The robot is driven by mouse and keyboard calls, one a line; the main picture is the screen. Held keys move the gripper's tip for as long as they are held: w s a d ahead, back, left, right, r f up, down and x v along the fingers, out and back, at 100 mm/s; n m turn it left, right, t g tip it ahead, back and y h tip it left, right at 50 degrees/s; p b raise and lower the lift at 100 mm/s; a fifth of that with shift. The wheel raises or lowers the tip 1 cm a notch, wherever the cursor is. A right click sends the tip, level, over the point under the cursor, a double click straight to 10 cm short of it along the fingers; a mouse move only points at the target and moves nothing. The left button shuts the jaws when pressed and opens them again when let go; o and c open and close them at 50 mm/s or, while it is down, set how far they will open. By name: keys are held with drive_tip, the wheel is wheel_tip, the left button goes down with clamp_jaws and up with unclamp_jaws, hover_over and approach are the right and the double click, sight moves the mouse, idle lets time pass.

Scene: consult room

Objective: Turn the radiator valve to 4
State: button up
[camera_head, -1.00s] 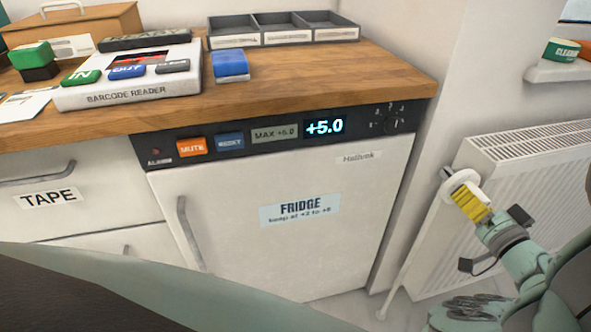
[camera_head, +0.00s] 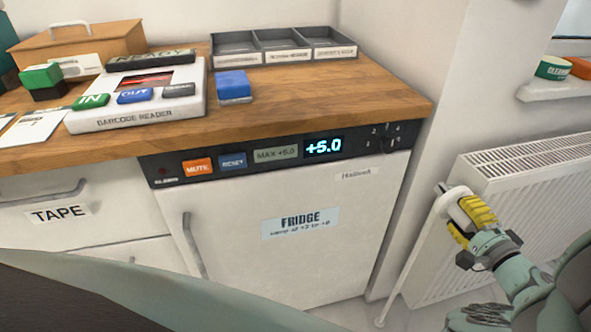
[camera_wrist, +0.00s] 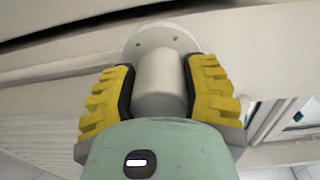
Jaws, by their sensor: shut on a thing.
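The radiator valve is a white round knob (camera_wrist: 160,80) that stands between the two yellow ribbed fingers of my gripper (camera_wrist: 158,90) in the wrist view. The fingers press on both sides of it. In the head view the valve (camera_head: 451,201) shows as a pale disc at the left end of the white radiator (camera_head: 530,200), with my gripper (camera_head: 467,220) around it. The fingers hide much of the knob there. No number or pointer mark on the valve can be read in either view.
The fridge (camera_head: 285,225) under the wooden worktop (camera_head: 300,100) stands to the left of the radiator. A thin pipe (camera_head: 408,265) runs down below the valve. A sill (camera_head: 555,90) with a green roll (camera_head: 553,68) is above right. The counter holds a barcode reader (camera_head: 135,115) and trays.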

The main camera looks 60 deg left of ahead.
drive_tip(key=m+p, duration=0.1)
drive_tip(key=m, duration=0.1)
drive_tip(key=m+p, duration=0.1)
drive_tip(key=m, duration=0.1)
drive_tip(key=shift+r, duration=0.4)
drive_tip(key=m+p, duration=0.1)
drive_tip(key=m, duration=0.3)
drive_tip(key=shift+p, duration=0.35)
drive_tip(key=m, duration=0.4)
drive_tip(key=shift+w+d, duration=0.1)
drive_tip(key=m, duration=0.3)
drive_tip(key=shift+f+y, duration=0.1)
drive_tip(key=shift+y, duration=0.2)
drive_tip(key=m, duration=0.3)
drive_tip(key=shift+f+m, duration=0.1)
drive_tip(key=shift+m, duration=0.3)
drive_tip(key=m+b, duration=0.1)
drive_tip(key=m, duration=0.3)
drive_tip(key=shift+w+f, duration=0.1)
drive_tip(key=m, duration=0.5)
drive_tip(key=shift+w+f+b, duration=0.1)
drive_tip(key=shift+b, duration=0.3)
drive_tip(key=shift+m+b, duration=0.3)
drive_tip(key=shift+m, duration=1.6)
